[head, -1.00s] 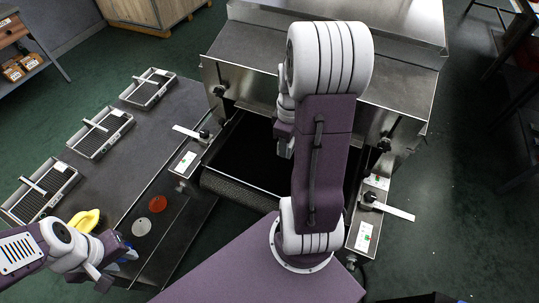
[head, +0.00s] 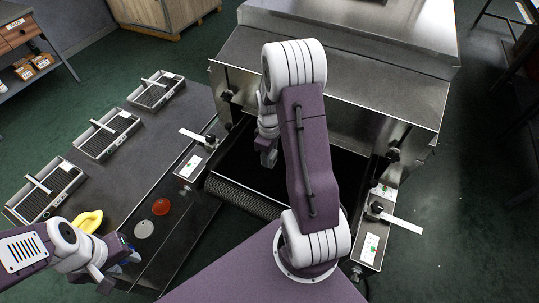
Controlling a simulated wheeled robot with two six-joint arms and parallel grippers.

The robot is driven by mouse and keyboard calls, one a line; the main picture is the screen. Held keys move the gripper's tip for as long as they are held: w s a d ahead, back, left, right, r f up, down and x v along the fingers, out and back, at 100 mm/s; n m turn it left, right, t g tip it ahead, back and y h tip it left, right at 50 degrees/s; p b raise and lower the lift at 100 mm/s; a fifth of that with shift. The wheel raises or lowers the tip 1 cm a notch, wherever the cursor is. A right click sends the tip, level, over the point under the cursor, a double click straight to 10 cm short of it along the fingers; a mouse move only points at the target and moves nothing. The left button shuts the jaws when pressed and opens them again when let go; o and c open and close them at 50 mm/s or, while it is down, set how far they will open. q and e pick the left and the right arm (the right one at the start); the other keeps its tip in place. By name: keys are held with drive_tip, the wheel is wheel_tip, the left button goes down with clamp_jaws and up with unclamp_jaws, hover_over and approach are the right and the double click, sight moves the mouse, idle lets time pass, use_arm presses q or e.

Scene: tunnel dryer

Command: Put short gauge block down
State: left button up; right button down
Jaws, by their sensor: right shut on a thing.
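My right gripper (head: 268,157) hangs over the dark belt (head: 235,172) at the dryer's mouth, pointing down. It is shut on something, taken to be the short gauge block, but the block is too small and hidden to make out. My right arm covers part of the opening. My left gripper (head: 127,262) is at the lower left, by the front of the dark side table (head: 165,135). Its fingers are too small to tell whether they are open.
Metal trays (head: 108,134) line the table's left side. A red disc (head: 161,206), a grey disc (head: 144,229) and a yellow object (head: 88,221) are nearer. The metal dryer (head: 330,65) stands ahead. Flat levers stick out left (head: 193,135) and right (head: 402,223) of its mouth.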

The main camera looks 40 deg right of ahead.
drive_tip(key=c, duration=0.8)
unclamp_jaws()
drive_tip(key=shift+f, duration=0.15)
drive_tip(key=shift+r, duration=0.3)
wheel_tip(320, 180, up, 12)
drive_tip(key=p, duration=0.2)
drive_tip(key=s+a+f+m, duration=0.1)
drive_tip(key=s+a+m, duration=0.1)
drive_tip(key=s+a, duration=0.1)
drive_tip(key=s+a+m, duration=0.2)
drive_tip(key=s+a, duration=0.1)
drive_tip(key=a, duration=0.3)
drive_tip(key=s+a+f+m+t, duration=0.1)
drive_tip(key=s+a, duration=0.2)
drive_tip(key=a, duration=0.2)
drive_tip(key=shift+s+a+f+m, duration=0.1)
drive_tip(key=shift+s+f+m, duration=0.2)
drive_tip(key=shift+s+m, duration=0.1)
